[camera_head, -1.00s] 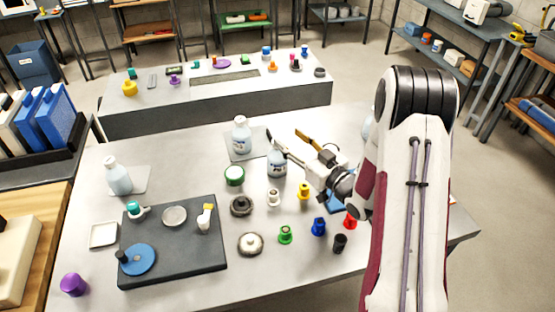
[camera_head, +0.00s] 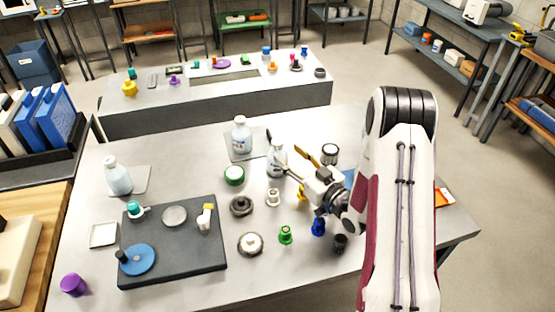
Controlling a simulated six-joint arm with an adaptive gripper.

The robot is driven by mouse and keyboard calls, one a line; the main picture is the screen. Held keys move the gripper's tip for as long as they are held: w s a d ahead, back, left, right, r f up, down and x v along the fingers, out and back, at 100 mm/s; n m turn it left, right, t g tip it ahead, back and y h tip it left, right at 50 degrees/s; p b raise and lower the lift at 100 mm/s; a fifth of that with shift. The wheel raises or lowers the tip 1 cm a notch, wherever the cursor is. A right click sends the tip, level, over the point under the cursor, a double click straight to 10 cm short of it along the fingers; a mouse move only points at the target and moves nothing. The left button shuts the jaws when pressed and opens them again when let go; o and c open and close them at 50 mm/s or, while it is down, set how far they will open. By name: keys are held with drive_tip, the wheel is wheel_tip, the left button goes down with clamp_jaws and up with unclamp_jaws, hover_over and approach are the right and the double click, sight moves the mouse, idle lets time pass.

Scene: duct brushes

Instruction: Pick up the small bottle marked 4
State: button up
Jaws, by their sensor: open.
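Three small pale-blue bottles with white labels show: one at the left (camera_head: 118,177), one at the back (camera_head: 241,138), and one beside my gripper (camera_head: 277,160). All stand upright. The label marks are too small to read, so I cannot tell which is marked 4. My gripper (camera_head: 292,158) is open and low, reaching in from the right. Its fingers, one dark and one yellowish, point toward the bottle beside it, just to that bottle's right. I cannot tell whether they touch it or how far they reach around it.
Coloured pegs, including a green one (camera_head: 285,235) and a blue one (camera_head: 318,227), stand in front of my gripper. A grey jar (camera_head: 330,154) stands behind it. A dark tray (camera_head: 172,266) is at left front. My arm hides part of the right side.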

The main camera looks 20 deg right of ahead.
sight(281, 148)
drive_tip(key=shift+x, duration=2.5)
clamp_jaws()
